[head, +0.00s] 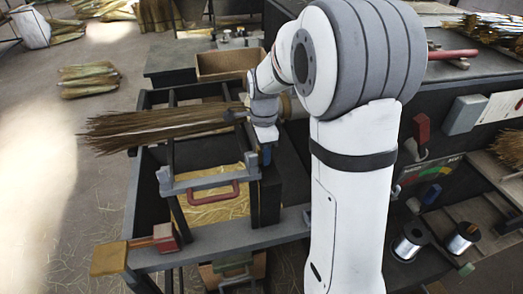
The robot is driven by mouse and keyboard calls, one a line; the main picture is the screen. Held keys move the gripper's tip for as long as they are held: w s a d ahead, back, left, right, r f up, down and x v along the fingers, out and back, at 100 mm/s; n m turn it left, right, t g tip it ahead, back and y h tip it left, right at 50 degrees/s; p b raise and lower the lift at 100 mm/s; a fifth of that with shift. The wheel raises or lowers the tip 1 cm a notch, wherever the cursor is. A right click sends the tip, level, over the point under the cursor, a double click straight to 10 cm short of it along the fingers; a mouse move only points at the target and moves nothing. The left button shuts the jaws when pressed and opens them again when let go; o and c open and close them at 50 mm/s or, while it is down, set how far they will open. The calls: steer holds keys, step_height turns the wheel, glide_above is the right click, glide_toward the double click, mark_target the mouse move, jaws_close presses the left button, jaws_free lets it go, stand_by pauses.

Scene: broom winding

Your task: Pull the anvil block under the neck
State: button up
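A broom's bristle bundle (150,124) lies level across the dark machine frame, its loose ends toward the left. Its narrow neck end is at the right, partly hidden by my wrist. My gripper (265,143) points down just right of the neck, close to a small blue part (266,156) on the frame. Its fingers are small and partly hidden, so I cannot tell whether they are open or touch anything. I cannot single out the anvil block with certainty; it may be hidden behind my arm or be part of the dark frame beneath the neck.
A grey bar with a red handle (208,193) crosses the frame below the bristles. A red block (165,238) and a yellow end piece (109,258) sit on the front rail. A cardboard box (226,65) stands behind. Wire spools (408,244) are at the right.

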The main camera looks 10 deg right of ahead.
steer(key=shift+c, duration=0.2)
jaws_close()
stand_by(0.3)
